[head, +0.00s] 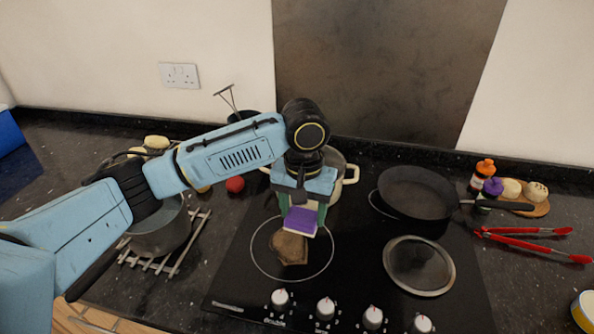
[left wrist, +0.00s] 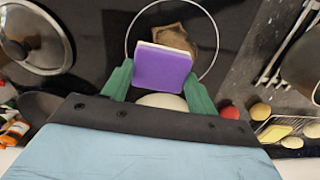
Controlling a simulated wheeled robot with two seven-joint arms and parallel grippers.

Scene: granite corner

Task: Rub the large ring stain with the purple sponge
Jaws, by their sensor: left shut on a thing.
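The purple sponge (head: 300,221) has a white layer on one side. My left gripper (head: 304,208) is shut on it, with a green finger on each side. The sponge also shows between the fingers in the left wrist view (left wrist: 161,68). A brown, uneven stain (head: 290,248) lies on the black hob, inside the thin pale circle of the front left cooking zone. It also shows in the left wrist view (left wrist: 176,38), partly hidden by the sponge. In the head view the sponge overlaps the stain's upper edge; I cannot tell whether they touch. My right gripper is out of view.
A pale pot (head: 350,174) stands behind my left gripper. A black frying pan (head: 415,193) and a round glass lid (head: 419,265) are on the hob's right. A grey saucepan (head: 160,232) sits on a rack at left. Red tongs (head: 525,232) lie at right.

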